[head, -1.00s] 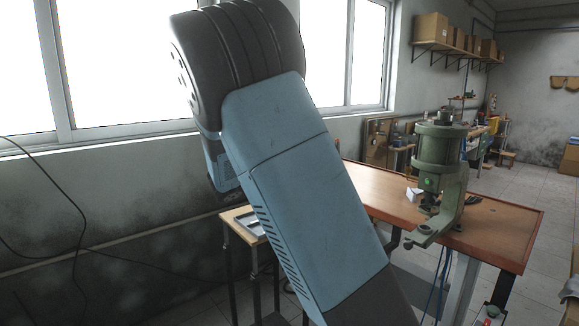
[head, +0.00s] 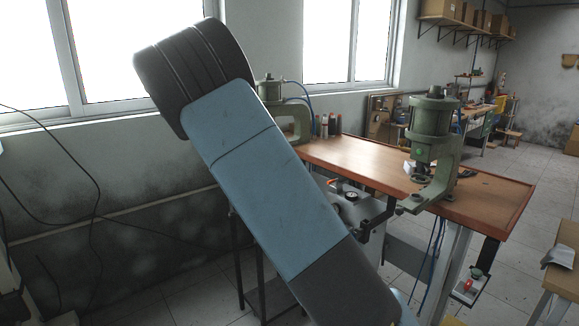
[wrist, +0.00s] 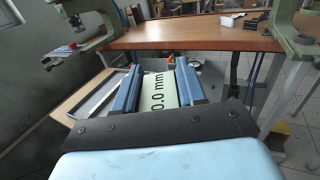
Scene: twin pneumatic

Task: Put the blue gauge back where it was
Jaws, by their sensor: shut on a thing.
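In the wrist view my gripper (wrist: 158,66) has its two blue fingers shut on a flat piece, which I take to be the gauge (wrist: 158,92). Its upward face is pale and carries dark lettering ending in "0.0 mm". Whether the gauge has blue sides cannot be told, as the fingers cover its edges. The gauge is held in front of the wooden bench (wrist: 175,36), apart from it.
Both presses show in the wrist view, at the left (wrist: 75,35) and right (wrist: 297,45). A side stand with a metal tray (wrist: 97,98) lies left of my gripper. The bench's middle (head: 345,157) is mostly clear. A red-buttoned pedal (head: 469,287) hangs low at right.

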